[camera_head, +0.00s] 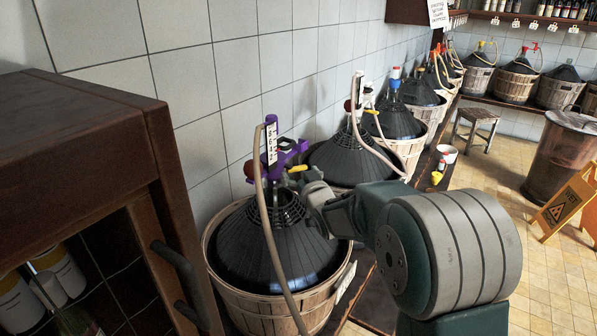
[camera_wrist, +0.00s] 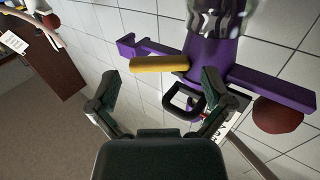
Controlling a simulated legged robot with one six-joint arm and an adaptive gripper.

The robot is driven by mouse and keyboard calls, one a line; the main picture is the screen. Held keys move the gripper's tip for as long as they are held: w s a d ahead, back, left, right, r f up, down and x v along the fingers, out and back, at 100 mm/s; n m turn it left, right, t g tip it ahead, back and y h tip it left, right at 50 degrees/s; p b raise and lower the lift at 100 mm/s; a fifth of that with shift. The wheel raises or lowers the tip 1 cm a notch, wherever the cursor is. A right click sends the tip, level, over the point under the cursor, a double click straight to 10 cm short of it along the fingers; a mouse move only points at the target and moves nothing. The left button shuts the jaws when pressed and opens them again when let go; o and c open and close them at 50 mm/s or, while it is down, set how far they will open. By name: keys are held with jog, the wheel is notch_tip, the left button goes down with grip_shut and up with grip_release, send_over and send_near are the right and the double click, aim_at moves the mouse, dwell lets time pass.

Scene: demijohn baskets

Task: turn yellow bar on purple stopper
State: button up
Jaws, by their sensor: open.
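The purple stopper (camera_head: 288,152) sits on top of the nearest demijohn (camera_head: 270,245), which stands in a wooden basket. The stopper also shows in the wrist view (camera_wrist: 210,65), with purple arms to both sides. The short yellow bar (camera_head: 298,168) sticks out from the stopper. In the wrist view the yellow bar (camera_wrist: 160,64) lies nearly level, left of the stopper's middle. My gripper (camera_wrist: 158,88) is open and empty, its two dark fingers apart. The bar lies just beyond the fingertips and appears not to be touched. In the head view my arm hides part of the gripper.
A pale hose (camera_head: 262,190) hangs from the stopper down the front of the demijohn. A dark wooden cabinet (camera_head: 85,110) stands close on the left. The tiled wall (camera_head: 180,90) is behind. More demijohns (camera_head: 350,155) line up to the right. A yellow floor sign (camera_head: 570,205) stands far right.

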jog(key=shift+w+a, duration=0.2)
jog(key=shift+w, duration=0.2)
jog(key=c, duration=1)
jog(key=shift+o, duration=0.2)
jog(key=shift+w+d+r+n+y, duration=0.1)
jog(key=shift+n+y, duration=0.2)
jog(key=shift+y, duration=0.1)
jog(key=shift+n+g+y, duration=0.5)
jog(key=shift+g+y, duration=0.1)
jog(key=shift+y, duration=0.1)
jog(key=o, duration=1)
jog(key=shift+c, duration=0.2)
